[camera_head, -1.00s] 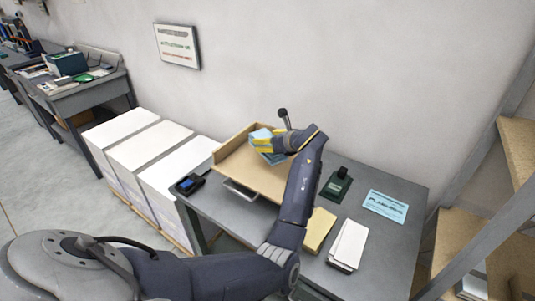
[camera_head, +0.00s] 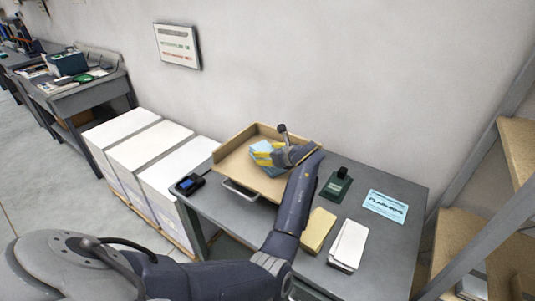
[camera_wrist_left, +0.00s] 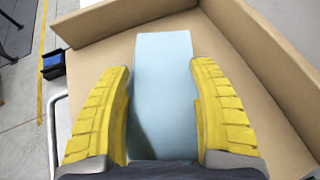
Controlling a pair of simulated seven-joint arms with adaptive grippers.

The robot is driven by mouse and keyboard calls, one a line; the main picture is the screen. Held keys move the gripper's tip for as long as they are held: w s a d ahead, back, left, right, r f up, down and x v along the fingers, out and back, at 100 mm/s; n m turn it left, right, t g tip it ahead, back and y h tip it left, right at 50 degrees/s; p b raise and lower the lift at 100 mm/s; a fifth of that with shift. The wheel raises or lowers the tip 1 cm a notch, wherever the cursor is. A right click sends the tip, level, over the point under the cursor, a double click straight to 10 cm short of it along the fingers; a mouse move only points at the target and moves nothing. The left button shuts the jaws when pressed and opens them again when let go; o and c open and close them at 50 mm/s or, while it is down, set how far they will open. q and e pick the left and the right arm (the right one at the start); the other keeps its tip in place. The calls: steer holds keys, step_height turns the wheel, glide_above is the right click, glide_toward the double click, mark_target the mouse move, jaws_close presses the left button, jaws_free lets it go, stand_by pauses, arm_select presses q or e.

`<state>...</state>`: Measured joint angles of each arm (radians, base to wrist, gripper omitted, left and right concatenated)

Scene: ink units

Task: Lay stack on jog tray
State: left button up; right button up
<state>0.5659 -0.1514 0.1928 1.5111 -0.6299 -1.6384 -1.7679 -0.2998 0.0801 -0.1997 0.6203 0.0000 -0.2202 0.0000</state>
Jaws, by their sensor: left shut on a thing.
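The stack (camera_wrist_left: 163,75) is a light blue block of sheets, held between the two yellow fingers of my left gripper (camera_wrist_left: 163,115) in the left wrist view. In the head view the stack (camera_head: 261,147) shows at the gripper (camera_head: 264,156), inside the jog tray. The jog tray (camera_head: 236,171) is a tan tray with raised walls at the back and side; its walls also show in the left wrist view (camera_wrist_left: 270,70). The stack is over or on the tray's floor; I cannot tell whether it touches. My right gripper is not in view.
The tray stands on a grey table (camera_head: 220,212). A blue-black device (camera_head: 190,184) is at its left corner. A green-black item (camera_head: 336,184), a light blue card (camera_head: 385,206), a yellow stack (camera_head: 318,230) and a white stack (camera_head: 348,244) lie to the right. White paper piles (camera_head: 150,160) stand left.

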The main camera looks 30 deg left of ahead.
arm_select(q)
steer(key=o, duration=1.5)
steer(key=shift+f, duration=0.1)
steer(key=shift+o, duration=0.2)
steer(key=shift+v, duration=2.85)
steer(key=shift+a, duration=0.15)
